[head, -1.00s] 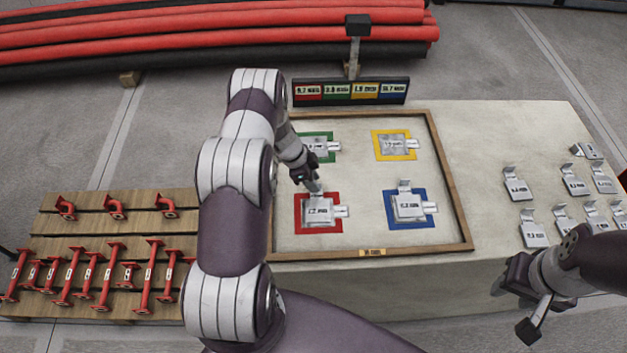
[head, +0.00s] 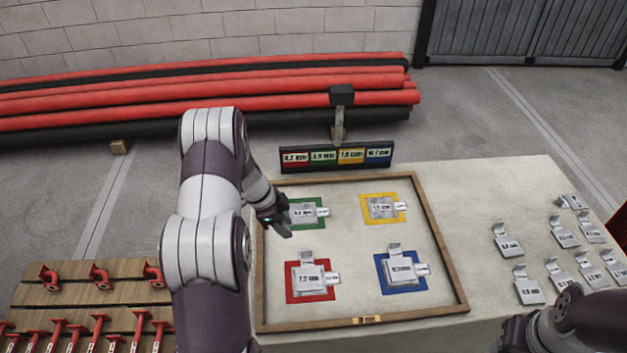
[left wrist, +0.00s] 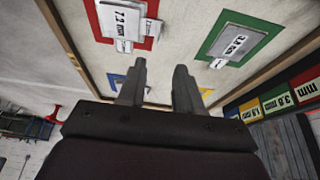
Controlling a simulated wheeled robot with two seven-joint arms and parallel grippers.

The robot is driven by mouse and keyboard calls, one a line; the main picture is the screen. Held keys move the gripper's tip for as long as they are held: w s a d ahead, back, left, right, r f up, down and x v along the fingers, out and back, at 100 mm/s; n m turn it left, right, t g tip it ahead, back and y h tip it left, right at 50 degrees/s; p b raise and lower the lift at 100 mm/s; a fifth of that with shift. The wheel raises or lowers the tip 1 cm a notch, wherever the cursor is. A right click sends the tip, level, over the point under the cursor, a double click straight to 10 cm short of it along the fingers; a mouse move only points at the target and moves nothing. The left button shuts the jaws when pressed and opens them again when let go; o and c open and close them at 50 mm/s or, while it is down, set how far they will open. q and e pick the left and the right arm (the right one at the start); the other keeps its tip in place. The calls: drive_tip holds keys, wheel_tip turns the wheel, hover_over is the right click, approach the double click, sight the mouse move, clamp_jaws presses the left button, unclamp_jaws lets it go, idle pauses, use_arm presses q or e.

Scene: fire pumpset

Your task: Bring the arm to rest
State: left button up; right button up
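My left gripper (head: 279,222) hangs over the wooden-framed tray (head: 350,181), just left of the green square (head: 307,226). In the left wrist view its two fingers (left wrist: 158,82) stand apart with nothing between them. My right gripper (head: 518,335) is at the lower right, partly cut off, and its fingers are unclear. Grey metal plates with labels lie on the red square (head: 290,296), the blue square (head: 421,287), the green square and the yellow square (head: 370,199).
Several loose metal plates (head: 508,243) lie on the right of the table. A colour-coded label board (head: 338,158) stands behind the tray. Red pipe fittings (head: 98,275) lie on a wooden pallet at lower left. Long red and black pipes (head: 200,97) lie behind.

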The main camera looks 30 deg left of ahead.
use_arm(q)
drive_tip(key=s+r+n+y, duration=0.5)
drive_tip(key=r+n+y, duration=0.1)
drive_tip(key=n, duration=0.2)
drive_tip(key=s+d+r+n+h, duration=0.1)
drive_tip(key=s+d+r, duration=0.3)
drive_tip(key=s+d, duration=0.2)
drive_tip(key=s+d+r+n+h, duration=0.1)
drive_tip(key=s+d+r, duration=0.4)
drive_tip(key=d, duration=0.5)
drive_tip(key=shift+s+d+r+n+g, duration=0.2)
drive_tip(key=shift+s+n+g, duration=0.2)
drive_tip(key=shift+s+n, duration=0.35)
